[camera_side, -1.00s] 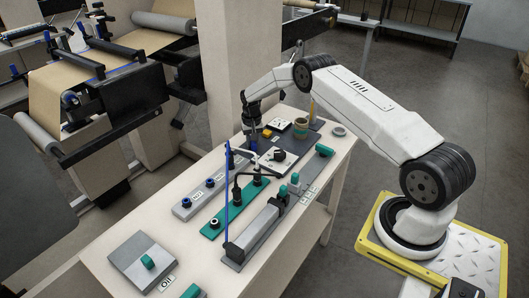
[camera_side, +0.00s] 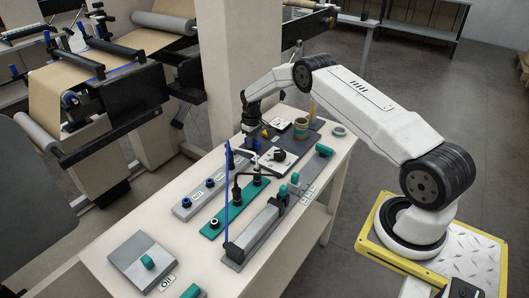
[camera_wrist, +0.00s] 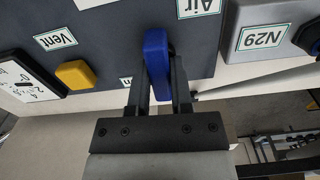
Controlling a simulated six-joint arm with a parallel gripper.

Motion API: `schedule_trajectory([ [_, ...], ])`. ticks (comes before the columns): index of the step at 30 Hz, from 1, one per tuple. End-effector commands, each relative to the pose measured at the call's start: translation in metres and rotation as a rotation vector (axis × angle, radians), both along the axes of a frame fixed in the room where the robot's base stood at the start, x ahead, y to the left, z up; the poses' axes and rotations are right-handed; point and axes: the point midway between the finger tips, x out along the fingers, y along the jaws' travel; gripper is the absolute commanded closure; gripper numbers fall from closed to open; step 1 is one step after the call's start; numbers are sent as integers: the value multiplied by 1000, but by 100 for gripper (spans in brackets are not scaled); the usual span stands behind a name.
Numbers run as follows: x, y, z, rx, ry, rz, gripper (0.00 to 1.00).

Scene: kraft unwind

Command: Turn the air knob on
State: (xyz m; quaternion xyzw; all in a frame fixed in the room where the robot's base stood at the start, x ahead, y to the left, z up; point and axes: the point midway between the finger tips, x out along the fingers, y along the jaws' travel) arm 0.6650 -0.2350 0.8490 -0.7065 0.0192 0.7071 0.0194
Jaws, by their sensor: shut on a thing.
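The air knob (camera_wrist: 157,52) is a blue lever-shaped knob on a dark grey panel (camera_wrist: 110,30). A label reading "Air" (camera_wrist: 198,7) is beside it at the top of the wrist view. My gripper (camera_wrist: 160,90) is shut on the knob, with one black finger on each side. The knob's long side runs nearly up and down in the wrist view. In the side view my gripper (camera_side: 251,128) is low over the far end of the bench, and it mostly hides the knob.
A yellow knob (camera_wrist: 75,75) near the "Vent" label (camera_wrist: 55,39) is close to my gripper's left. A grey N29 box (camera_wrist: 265,35) with a dark knob stands to the right.

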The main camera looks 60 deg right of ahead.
Motion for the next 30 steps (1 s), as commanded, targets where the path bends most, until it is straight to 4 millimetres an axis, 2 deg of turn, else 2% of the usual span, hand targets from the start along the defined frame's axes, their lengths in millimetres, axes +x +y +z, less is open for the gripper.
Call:
schedule_trajectory([
  [10,1,0,1,-2,-5,3,100],
  [11,1,0,1,-2,-5,3,67],
  [12,1,0,1,-2,-5,3,55],
  [14,1,0,1,-2,-4,3,38],
  [24,0,0,1,-1,-2,2,38],
  [30,1,0,10,-1,-2,2,38],
])
